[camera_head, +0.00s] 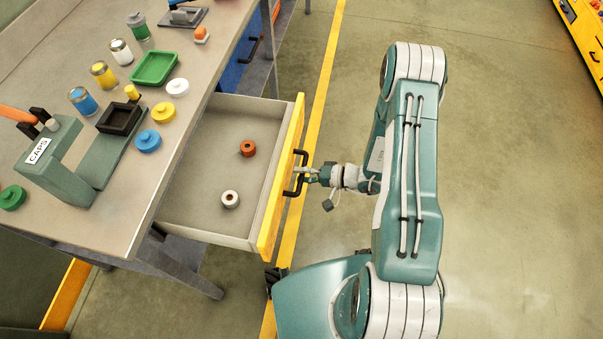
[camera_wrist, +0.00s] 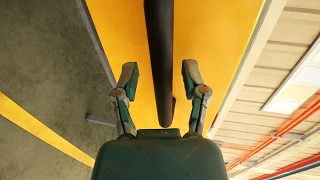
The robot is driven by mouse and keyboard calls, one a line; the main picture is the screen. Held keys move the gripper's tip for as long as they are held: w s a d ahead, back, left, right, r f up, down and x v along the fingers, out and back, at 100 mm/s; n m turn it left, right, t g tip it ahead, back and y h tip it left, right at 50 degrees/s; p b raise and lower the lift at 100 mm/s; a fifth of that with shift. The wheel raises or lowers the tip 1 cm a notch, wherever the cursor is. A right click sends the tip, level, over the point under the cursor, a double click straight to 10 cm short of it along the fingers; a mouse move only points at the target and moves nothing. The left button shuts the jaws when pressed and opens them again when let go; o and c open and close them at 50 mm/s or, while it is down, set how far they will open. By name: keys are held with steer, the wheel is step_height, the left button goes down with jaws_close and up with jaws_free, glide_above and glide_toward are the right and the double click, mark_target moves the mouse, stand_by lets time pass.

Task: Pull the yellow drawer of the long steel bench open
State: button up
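The long steel bench (camera_head: 185,120) stands at the left in the head view. Its yellow-fronted drawer (camera_head: 275,205) is pulled well out, showing a grey interior. The drawer's black bar handle (camera_head: 301,158) is on the yellow front. My gripper (camera_head: 307,173) is at the handle. In the wrist view the gripper's two fingers (camera_wrist: 160,73) stand apart, one on each side of the black handle (camera_wrist: 159,45), with visible gaps. The yellow drawer front (camera_wrist: 215,50) fills the area behind it.
An orange ring (camera_head: 248,148) and a white ring (camera_head: 230,199) lie in the drawer. The bench top holds jars, caps, a green tray (camera_head: 154,68) and a green press (camera_head: 60,160). A blue drawer (camera_head: 240,50) is farther back. The floor right of my arm is clear.

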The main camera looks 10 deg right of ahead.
steer(key=v, duration=1.2)
stand_by(0.4)
steer(key=s+a+r+n+h, duration=0.1)
steer(key=s+r+h, duration=0.3)
steer(key=r, duration=0.7)
steer(key=s+a+r+n+h, duration=0.2)
steer(key=s+r+h, duration=0.2)
steer(key=r, duration=0.8)
steer(key=s+a+r+n+h, duration=0.1)
steer(key=s+r+h, duration=0.3)
steer(key=r, duration=0.7)
steer(key=shift+a+r+n+h, duration=0.35)
steer(key=shift+a+h, duration=0.25)
steer(key=shift+h, duration=0.6)
